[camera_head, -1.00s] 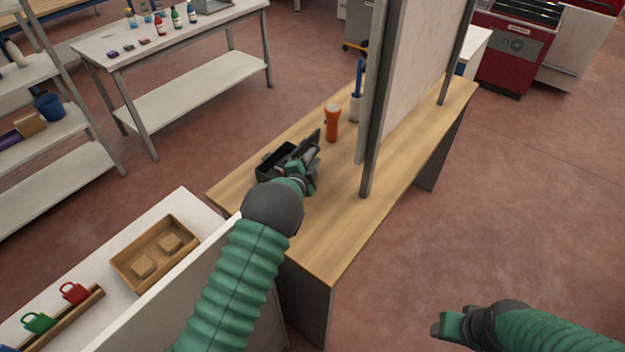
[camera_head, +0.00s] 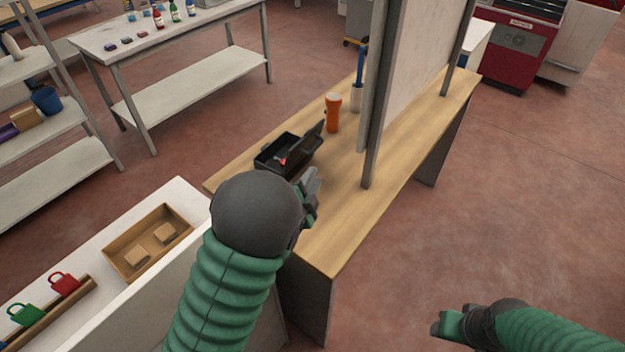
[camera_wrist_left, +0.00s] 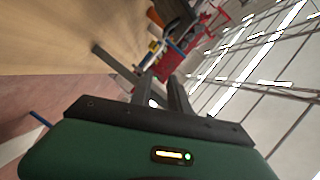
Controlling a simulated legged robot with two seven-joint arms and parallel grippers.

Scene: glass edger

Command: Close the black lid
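The black box (camera_head: 268,158) stands on the wooden table, with a small red spot visible inside. Its black lid (camera_head: 306,150) stands raised and tilted on the box's right side. My left gripper (camera_head: 314,181) is just in front and to the right of the lid, with a small visible gap from it. In the left wrist view, its grey fingers (camera_wrist_left: 138,68) are spread apart with nothing between them. My right gripper (camera_head: 442,324) hangs low at the right, away from the table; its finger opening is unclear.
An orange flashlight (camera_head: 333,112) stands behind the box. An upright panel (camera_head: 424,50) with grey posts rises from the wooden table (camera_head: 343,232) to the right. A white bench at front left holds a wooden tray (camera_head: 113,260) with two blocks.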

